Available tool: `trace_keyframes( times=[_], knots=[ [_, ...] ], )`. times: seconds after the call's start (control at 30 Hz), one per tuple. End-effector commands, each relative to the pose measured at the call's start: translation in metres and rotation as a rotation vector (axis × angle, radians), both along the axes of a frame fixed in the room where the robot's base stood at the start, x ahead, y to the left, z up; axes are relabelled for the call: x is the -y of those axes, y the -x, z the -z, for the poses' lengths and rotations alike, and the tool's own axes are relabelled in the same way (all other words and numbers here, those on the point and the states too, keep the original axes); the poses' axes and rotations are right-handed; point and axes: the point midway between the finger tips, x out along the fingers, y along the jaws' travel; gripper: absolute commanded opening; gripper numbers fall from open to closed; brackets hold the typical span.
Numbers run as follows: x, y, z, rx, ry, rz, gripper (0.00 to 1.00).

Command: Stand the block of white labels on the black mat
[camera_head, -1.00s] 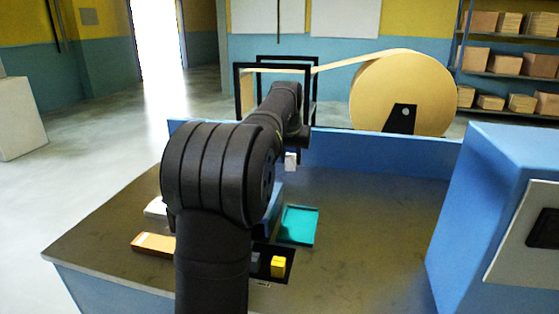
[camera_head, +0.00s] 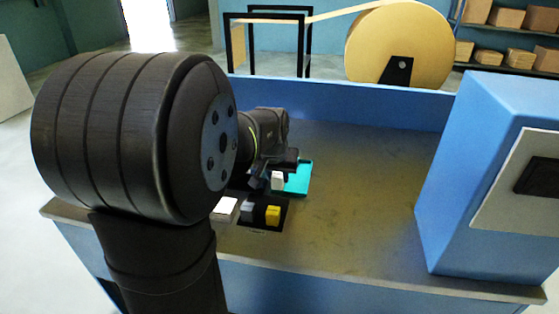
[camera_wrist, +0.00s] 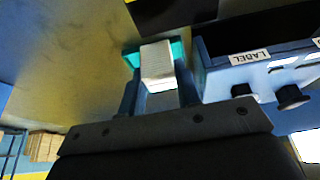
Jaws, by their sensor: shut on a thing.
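My gripper (camera_head: 270,181) is shut on the block of white labels (camera_head: 278,180). In the wrist view the block (camera_wrist: 157,62) sits between the two dark fingers, with its far end sticking out past them. In the head view the block is behind the black mat (camera_head: 262,224) and in front of part of the teal tray, apart from the mat. A grey block (camera_head: 247,211) and a yellow block (camera_head: 273,214) stand on the mat. My arm hides the area to the left of the mat.
The teal tray (camera_head: 299,179) lies behind the mat, and also shows beyond the block in the wrist view. A white-topped item (camera_head: 225,208) is left of the mat. A blue drawer unit marked LABEL (camera_wrist: 250,72) is close right in the wrist view.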

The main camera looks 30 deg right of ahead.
Motion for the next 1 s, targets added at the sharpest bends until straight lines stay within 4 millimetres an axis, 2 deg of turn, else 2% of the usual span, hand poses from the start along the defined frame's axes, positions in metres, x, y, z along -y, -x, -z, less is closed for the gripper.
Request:
trace_keyframes(
  times=[0.6,1.0],
  knots=[
    [0.0,0.0,0.047,-0.001,-0.001,0.0,0.08],
    [0.0,0.0,0.052,0.0,0.0,0.0,0.08]
  ],
)
